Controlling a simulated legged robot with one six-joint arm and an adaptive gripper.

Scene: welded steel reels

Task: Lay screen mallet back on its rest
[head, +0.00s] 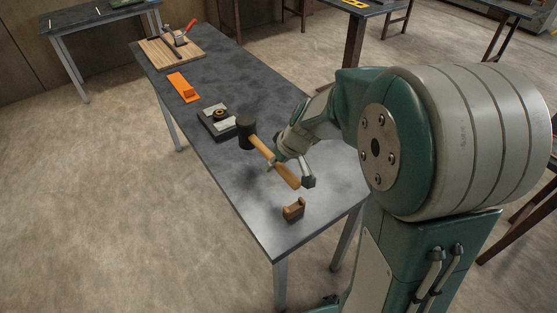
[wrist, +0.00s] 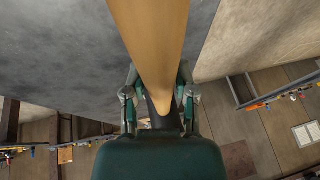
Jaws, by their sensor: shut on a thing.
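The mallet has a black head (head: 246,129) and a light wooden handle (head: 262,147). My gripper (head: 286,169) is shut on the handle and holds the mallet above the dark table, head toward the far left and handle end toward the near right. A small brown wooden block (head: 294,209) with a notched top, which looks like the rest, stands on the table below the handle end, apart from the mallet.
A dark tray (head: 205,129) with light plates and a round black and yellow item lies beyond the mallet head. Farther are an orange piece (head: 178,82) and a wooden board (head: 155,45) with tools. The table (head: 245,192) is bare around the block.

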